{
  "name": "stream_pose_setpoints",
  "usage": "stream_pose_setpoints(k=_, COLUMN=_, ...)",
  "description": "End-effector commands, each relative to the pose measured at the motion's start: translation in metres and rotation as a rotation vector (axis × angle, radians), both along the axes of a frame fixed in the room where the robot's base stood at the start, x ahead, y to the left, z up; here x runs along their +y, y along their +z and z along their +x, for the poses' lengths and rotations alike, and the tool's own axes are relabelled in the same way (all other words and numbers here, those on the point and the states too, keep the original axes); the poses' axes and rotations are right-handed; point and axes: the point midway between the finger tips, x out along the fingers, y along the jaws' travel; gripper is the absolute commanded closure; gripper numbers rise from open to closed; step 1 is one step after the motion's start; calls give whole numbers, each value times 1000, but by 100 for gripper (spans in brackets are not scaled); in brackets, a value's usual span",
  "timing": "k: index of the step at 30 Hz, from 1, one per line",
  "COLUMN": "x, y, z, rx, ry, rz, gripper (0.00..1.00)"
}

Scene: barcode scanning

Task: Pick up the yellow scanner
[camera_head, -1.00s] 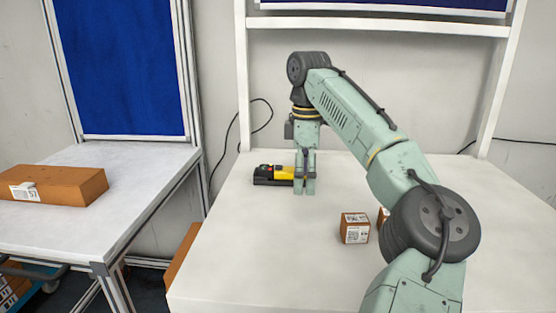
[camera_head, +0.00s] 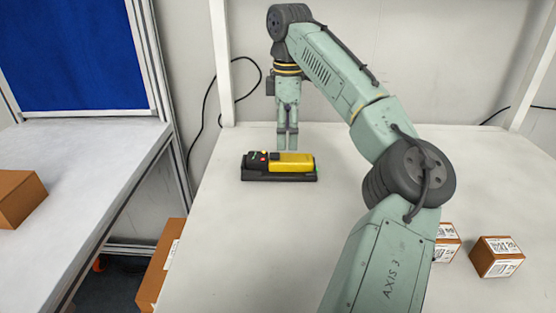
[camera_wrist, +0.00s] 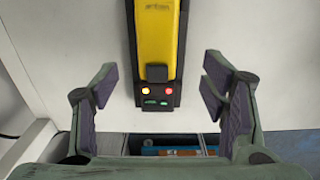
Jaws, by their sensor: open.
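The yellow scanner (camera_head: 291,162) lies in a black base on the white table, toward its back left. Its black end has small lit lamps. In the wrist view the scanner (camera_wrist: 157,40) runs down from the top edge, between and beyond the open fingers. My gripper (camera_head: 287,147) hangs pointing down just behind the scanner in the head view. In the wrist view my gripper (camera_wrist: 163,95) is open and empty, with purple pads apart on both sides. Neither finger visibly touches the scanner.
Small labelled boxes (camera_head: 497,257) stand at the right of the white table (camera_head: 230,240), one partly behind my arm. A second table (camera_head: 90,180) with a brown box (camera_head: 18,198) is at left. A cardboard box (camera_head: 160,268) is beside the table's left edge. A white frame post (camera_head: 221,70) rises behind.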

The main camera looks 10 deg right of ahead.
Motion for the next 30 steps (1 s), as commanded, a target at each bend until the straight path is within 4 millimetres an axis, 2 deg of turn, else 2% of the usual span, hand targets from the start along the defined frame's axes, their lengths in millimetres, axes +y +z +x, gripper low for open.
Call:
stream_pose_setpoints(k=3, x=0, y=-16, z=0, rx=1, ry=2, rz=1, gripper=33)
stream_pose_setpoints(k=8, x=-1, y=-26, z=0, rx=0, ry=1, rz=1, gripper=33)
stream_pose_setpoints(k=18, x=-6, y=-69, z=2, rx=0, ry=-1, rz=1, gripper=33)
stream_pose_setpoints(k=27, x=-6, y=-73, z=2, rx=-1, ry=-1, rz=-1, gripper=33)
stream_pose_setpoints(k=30, x=-6, y=-73, z=2, rx=-1, ry=-1, rz=-1, gripper=40)
